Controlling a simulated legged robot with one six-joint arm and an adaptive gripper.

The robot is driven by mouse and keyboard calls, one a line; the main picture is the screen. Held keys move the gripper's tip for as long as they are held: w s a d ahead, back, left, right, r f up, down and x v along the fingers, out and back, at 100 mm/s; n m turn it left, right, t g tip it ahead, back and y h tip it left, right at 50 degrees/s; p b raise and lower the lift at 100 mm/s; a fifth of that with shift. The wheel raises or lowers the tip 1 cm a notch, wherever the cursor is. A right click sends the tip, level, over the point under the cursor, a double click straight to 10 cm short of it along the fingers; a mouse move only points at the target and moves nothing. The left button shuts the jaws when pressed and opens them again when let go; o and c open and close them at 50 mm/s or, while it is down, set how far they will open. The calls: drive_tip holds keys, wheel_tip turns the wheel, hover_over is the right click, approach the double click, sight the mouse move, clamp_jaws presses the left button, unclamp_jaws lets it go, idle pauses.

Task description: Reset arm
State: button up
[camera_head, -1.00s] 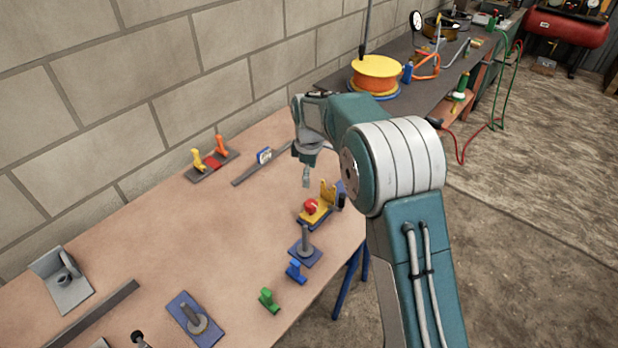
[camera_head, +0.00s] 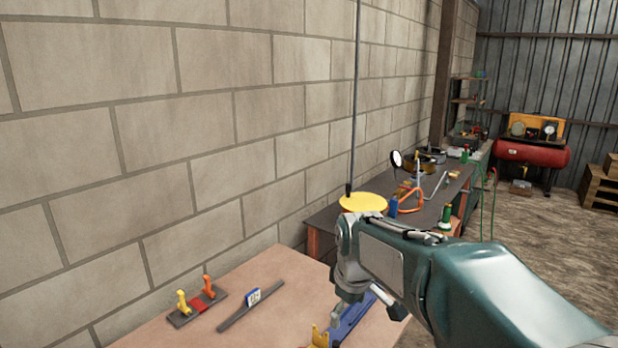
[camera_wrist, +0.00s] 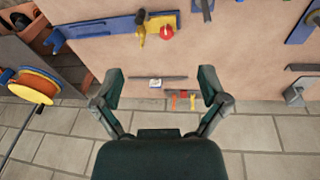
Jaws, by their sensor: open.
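My gripper (camera_wrist: 161,74) is open and empty in the wrist view, its two dark fingers spread wide above the tan workbench (camera_wrist: 240,65). In the head view my arm reaches in from the lower right, with its wrist over the bench's far right end. A yellow piece (camera_head: 320,336) and a blue bar (camera_head: 352,318) sit below the wrist, partly hidden by it. In the wrist view the blue bar (camera_wrist: 90,28), a red knob (camera_wrist: 167,32) and a yellow piece (camera_wrist: 141,38) lie beyond the fingertips, apart from them.
A base with yellow and orange levers (camera_head: 198,302) and a dark strip with a small blue-and-white block (camera_head: 252,298) lie by the block wall (camera_head: 200,140). An orange-and-yellow reel (camera_head: 363,203) stands on the dark bench behind. A red compressor (camera_head: 532,153) stands far back.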

drive_tip(key=s+d+m+t, duration=0.1)
drive_tip(key=s+d+m, duration=0.3)
drive_tip(key=s, duration=0.7)
drive_tip(key=s+d+r+m+t, duration=0.1)
drive_tip(key=s+d+m, duration=0.3)
drive_tip(key=s, duration=0.7)
drive_tip(key=shift+s+r+m+t, duration=0.25)
drive_tip(key=shift+m+t, duration=0.35)
drive_tip(key=shift+m, duration=0.1)
